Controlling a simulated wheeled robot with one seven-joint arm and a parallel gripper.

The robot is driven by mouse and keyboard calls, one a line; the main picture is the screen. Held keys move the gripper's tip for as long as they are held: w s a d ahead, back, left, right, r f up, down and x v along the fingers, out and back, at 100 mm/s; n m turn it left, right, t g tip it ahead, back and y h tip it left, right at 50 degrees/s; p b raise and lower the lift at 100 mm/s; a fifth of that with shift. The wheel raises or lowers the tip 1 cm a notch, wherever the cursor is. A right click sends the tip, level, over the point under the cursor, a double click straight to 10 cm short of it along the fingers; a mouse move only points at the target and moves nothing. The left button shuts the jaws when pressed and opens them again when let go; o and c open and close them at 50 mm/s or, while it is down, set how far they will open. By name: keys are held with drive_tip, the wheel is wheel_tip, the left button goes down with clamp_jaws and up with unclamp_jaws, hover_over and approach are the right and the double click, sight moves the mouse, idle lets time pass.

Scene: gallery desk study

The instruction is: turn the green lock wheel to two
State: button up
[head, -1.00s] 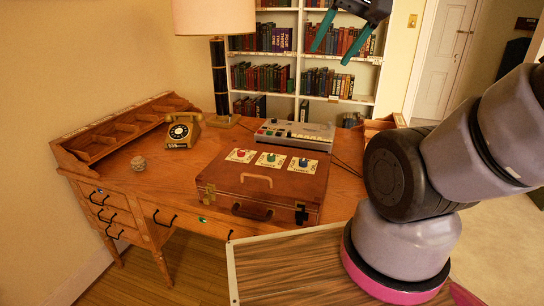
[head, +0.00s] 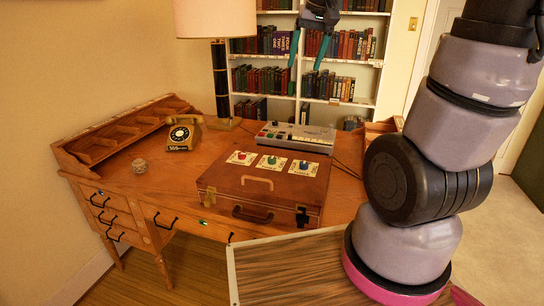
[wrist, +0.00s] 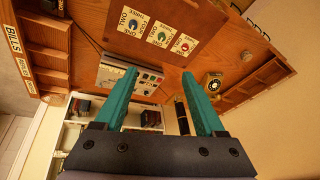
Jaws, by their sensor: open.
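The green lock wheel (head: 272,160) sits on a white card with lettering on top of a brown case (head: 225,189). A red wheel (head: 241,157) is to its left and a blue wheel (head: 304,165) to its right. In the wrist view the scene is upside down, and the green wheel (wrist: 160,36) lies between the blue and red wheels, beyond my fingertips. My gripper (head: 305,80) has teal fingers spread apart with nothing between them. It is high, well clear of the case. The wheel's setting is too small to read.
The case lies on a wooden desk (head: 160,180). A grey device with buttons (head: 295,136) stands behind it. A rotary telephone (head: 182,134), a small ball (head: 139,165) and a lamp (head: 220,80) are to the left. A bookshelf (head: 345,106) stands behind the desk.

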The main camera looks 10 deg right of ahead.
drive_tip(key=w+a+f+n+g, duration=0.2)
drive_tip(key=w+f, duration=0.9)
drive_tip(key=n+g+h, duration=0.1)
drive_tip(key=n+g, duration=0.1)
drive_tip(key=n, duration=0.1)
approach(272, 158)
wheel_tip(272, 158, down, 9)
drive_tip(key=shift+w+a+r, duration=0.1)
drive_tip(key=shift+r, duration=0.05)
clamp_jaws()
